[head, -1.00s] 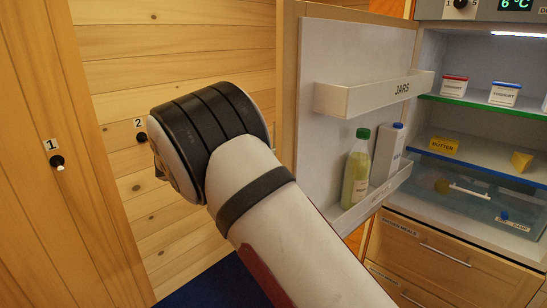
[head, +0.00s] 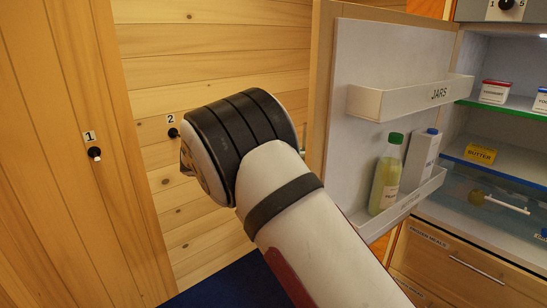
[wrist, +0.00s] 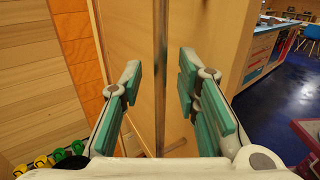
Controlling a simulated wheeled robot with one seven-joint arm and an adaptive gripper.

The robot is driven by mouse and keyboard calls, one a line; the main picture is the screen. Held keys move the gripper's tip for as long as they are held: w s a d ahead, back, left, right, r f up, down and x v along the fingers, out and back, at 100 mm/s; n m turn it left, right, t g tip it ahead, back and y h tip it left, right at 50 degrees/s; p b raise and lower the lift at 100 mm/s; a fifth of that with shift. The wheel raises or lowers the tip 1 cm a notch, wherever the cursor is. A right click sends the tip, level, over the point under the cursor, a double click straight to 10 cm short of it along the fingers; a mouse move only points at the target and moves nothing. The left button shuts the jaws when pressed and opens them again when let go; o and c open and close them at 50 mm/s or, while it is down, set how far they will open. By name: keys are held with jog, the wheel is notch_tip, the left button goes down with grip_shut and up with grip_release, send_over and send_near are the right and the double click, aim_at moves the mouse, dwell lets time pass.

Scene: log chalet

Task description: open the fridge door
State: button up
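The fridge door (head: 390,60) stands well open in the head view, its inner side facing me. It carries a jars shelf (head: 400,100) above and a lower shelf holding a green-capped bottle (head: 387,175) and a white carton (head: 420,160). In the wrist view a vertical bar handle (wrist: 160,75) runs up the door's wooden outer face (wrist: 195,40). My gripper (wrist: 160,90) is open, with teal finger pads apart on either side of the handle. Gaps show between pads and bar. The head view hides the gripper behind my arm.
The fridge interior (head: 480,130) shows yoghurt tubs (head: 494,92), butter (head: 480,154) and a clear drawer (head: 490,190). Wooden drawers (head: 455,260) lie below. Blue floor shows at right in the wrist view (wrist: 280,95).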

jog(key=a, duration=1)
jog(key=shift+a, duration=0.2)
